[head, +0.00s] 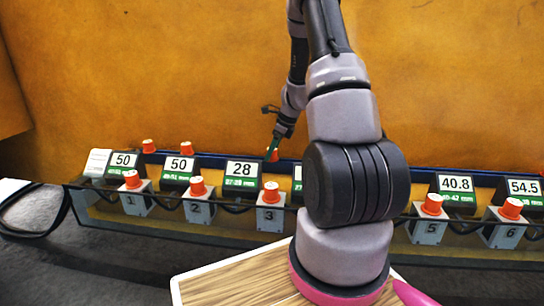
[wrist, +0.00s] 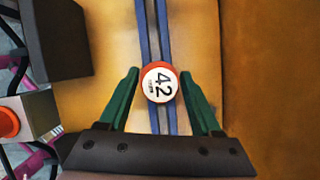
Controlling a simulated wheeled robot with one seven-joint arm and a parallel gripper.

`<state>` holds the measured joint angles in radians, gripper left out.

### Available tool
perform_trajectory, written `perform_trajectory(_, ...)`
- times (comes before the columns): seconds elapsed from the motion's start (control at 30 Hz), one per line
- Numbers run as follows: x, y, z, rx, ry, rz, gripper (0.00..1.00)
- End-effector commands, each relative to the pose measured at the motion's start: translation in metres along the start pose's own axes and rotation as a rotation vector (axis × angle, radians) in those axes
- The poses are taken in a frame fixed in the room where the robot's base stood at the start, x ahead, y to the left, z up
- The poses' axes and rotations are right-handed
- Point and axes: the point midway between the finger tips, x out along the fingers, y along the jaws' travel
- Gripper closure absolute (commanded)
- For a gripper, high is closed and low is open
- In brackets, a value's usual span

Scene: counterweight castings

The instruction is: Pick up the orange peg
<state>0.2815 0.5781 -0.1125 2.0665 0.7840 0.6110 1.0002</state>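An orange peg (wrist: 159,83) with a white top marked 42 stands on the blue rails in the wrist view. My gripper (wrist: 159,76) has green fingers, one on either side of this peg. The fingers are apart and appear open, with at most a thin gap between each tip and the peg. In the head view, my gripper (head: 274,145) points down at the back rail, and the peg (head: 272,155) shows as a small orange patch just below it. My arm hides part of the row.
More orange pegs sit on numbered grey blocks, such as block 1 (head: 136,204) and block 6 (head: 504,234). Two others, one of them the far-left peg (head: 149,146), stand along the back. Displays such as 28 (head: 242,172) stand between. An orange wall (head: 200,70) rises behind.

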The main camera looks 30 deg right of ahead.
Motion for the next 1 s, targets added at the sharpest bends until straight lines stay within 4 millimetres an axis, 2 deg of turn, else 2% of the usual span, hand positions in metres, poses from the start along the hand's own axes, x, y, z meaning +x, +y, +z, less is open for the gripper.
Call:
perform_trajectory(0.03,0.0,0.0,0.0,0.0,0.0,0.0,0.91)
perform_trajectory(0.1,0.0,0.0,0.0,0.0,0.0,0.0,1.0)
perform_trajectory(0.33,-0.006,0.0,0.003,-0.001,-0.001,-0.002,1.0)
perform_trajectory(0.7,-0.07,0.0,0.03,-0.003,-0.002,-0.003,1.0)
perform_trajectory(0.83,-0.085,0.0,0.036,-0.002,-0.001,-0.002,1.0)
perform_trajectory(1.0,-0.093,0.0,0.038,-0.001,0.0,0.0,1.0)
